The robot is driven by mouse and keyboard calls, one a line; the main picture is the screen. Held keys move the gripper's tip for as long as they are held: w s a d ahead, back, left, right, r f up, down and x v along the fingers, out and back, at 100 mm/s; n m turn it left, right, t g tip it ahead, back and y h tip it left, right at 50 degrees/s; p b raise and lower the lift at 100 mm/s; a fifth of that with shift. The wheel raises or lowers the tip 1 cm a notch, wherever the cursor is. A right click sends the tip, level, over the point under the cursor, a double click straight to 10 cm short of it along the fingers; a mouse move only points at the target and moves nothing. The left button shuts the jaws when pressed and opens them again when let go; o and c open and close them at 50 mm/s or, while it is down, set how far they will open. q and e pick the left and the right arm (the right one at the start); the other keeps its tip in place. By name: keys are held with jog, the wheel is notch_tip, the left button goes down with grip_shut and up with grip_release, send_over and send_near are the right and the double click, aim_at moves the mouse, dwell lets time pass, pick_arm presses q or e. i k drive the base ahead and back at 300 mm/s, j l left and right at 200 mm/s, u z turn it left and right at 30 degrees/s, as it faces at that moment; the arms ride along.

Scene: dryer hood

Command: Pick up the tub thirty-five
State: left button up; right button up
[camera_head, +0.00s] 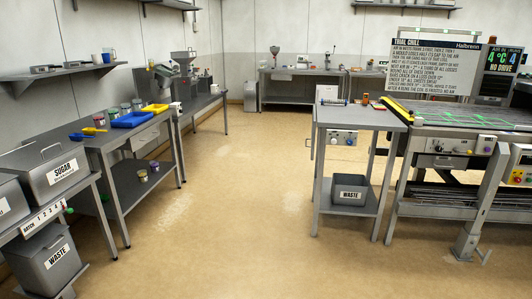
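Several small lidded tubs (113,114) stand in a row along the back of the left steel table, near its wall side. Two more small tubs sit on that table's lower shelf, one (143,175) nearer and one (154,166) farther. Their markings are too small to read, so I cannot tell which is tub thirty-five. Neither of my grippers is in view.
Blue trays (133,120) and a yellow tray (155,108) lie on the left table (120,138). A SUGAR bin (55,175) and a WASTE bin (58,262) stand at the near left. A side table (358,118) and conveyor machine (455,132) stand right. The middle floor is clear.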

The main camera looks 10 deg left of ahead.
aim_at(142, 175)
jog(key=i, duration=1.05)
jog(key=i+l, duration=0.1)
jog(key=i, duration=0.9)
jog(key=j+u, duration=0.05)
